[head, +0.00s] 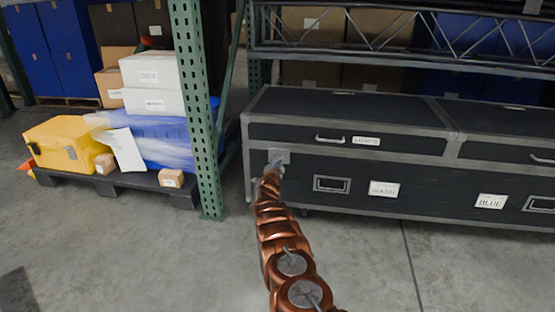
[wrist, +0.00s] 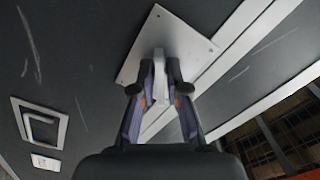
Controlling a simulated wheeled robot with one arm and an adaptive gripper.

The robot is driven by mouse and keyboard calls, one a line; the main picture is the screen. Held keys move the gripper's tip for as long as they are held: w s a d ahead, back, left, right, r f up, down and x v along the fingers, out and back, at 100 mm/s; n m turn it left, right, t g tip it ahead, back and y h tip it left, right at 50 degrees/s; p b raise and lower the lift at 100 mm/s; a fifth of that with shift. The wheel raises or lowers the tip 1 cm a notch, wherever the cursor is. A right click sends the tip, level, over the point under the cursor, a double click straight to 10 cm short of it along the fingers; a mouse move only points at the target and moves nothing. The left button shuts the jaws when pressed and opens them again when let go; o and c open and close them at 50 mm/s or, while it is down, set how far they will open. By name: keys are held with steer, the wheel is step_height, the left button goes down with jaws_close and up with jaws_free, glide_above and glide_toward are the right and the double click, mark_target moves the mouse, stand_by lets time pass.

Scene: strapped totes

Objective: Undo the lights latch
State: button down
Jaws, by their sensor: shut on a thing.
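The black flight case has a lid section labelled LIGHTS (head: 366,141), with a bar handle (head: 330,139) beside the label. The lights latch (head: 280,156) is a grey metal plate at the front left, just below the lid seam. In the wrist view its plate (wrist: 180,40) is fixed with small rivets and has a pale tab (wrist: 157,64) standing out from it. My gripper (wrist: 159,85) is shut on this tab, with one finger on each side. In the head view my gripper (head: 272,170) is at the latch, and my arm partly hides it. The lid looks closed.
A second lid section (head: 500,117) adjoins on the right. A recessed handle (head: 332,184) and a BLUE label (head: 490,201) are on the case front. A green rack post (head: 196,110) stands left of the case, near a loaded pallet (head: 120,180). The floor in front is clear.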

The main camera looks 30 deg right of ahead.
steer(key=n, duration=0.5)
steer(key=shift+f+n+b, duration=0.1)
steer(key=shift+n+b, duration=0.2)
steer(key=shift+b, duration=0.1)
steer(key=n, duration=0.5)
steer(key=shift+n, duration=0.4)
steer(key=c, duration=1.3)
jaws_free()
steer(key=shift+s+a, duration=0.1)
